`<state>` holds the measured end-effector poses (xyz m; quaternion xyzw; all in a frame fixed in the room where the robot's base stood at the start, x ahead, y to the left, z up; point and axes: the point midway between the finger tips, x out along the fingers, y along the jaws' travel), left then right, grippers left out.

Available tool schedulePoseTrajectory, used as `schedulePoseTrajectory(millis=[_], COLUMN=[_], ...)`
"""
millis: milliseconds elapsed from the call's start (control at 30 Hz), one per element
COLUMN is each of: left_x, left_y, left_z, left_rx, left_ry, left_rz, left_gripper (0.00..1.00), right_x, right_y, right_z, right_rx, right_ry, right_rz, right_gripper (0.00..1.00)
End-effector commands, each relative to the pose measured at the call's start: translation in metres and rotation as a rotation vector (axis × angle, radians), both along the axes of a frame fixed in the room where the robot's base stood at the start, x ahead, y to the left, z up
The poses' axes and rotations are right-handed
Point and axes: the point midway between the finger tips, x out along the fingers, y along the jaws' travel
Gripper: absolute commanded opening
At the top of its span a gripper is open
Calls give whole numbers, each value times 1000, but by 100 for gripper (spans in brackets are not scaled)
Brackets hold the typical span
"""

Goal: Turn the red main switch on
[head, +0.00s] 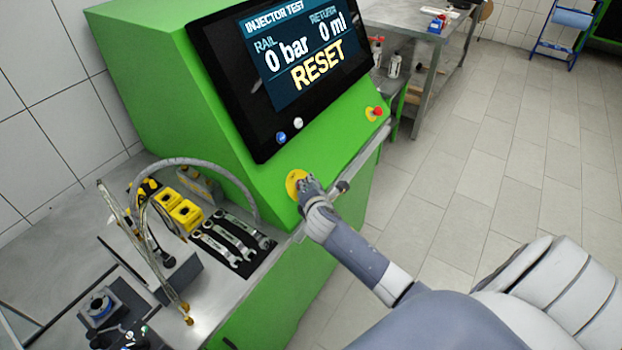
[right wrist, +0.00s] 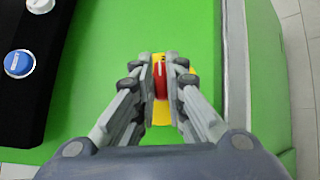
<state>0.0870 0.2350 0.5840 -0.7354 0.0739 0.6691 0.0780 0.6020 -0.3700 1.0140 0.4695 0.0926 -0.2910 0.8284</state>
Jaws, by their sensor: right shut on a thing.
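The red main switch (right wrist: 160,80) shows in the right wrist view between the fingers of my right gripper (right wrist: 164,82). Its yellow plate (head: 293,184) sits on the sloped green front of the test bench, below the screen. In the head view my right gripper (head: 307,186) is at the plate and hides the red knob. The right gripper is shut on the knob, one finger on each side. The screen (head: 290,60) reads INJECTOR TEST, 0 bar, 0 ml and RESET. My left gripper is not in view.
A red button on a yellow base (head: 374,113) is to the right on the green panel. A blue button (head: 281,137) and a white button (head: 298,123) sit under the screen.

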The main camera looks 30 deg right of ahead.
Motion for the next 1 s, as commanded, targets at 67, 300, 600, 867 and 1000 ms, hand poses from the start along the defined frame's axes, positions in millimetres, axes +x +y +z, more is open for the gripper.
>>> schedulePoseTrajectory(millis=[67,300,600,867,1000], left_x=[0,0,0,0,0], left_y=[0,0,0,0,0], left_z=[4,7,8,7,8], left_rx=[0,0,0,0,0], left_ry=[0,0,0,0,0], left_rz=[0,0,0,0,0], left_gripper=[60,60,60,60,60], right_x=[4,4,3,3,3], right_y=[0,0,0,0,0], right_z=[6,5,4,3,3], right_rx=[30,87,108,108,107], right_ry=[2,27,36,36,37], right_rz=[-27,-87,-107,-107,-107], right_gripper=[0,0,0,0,32])
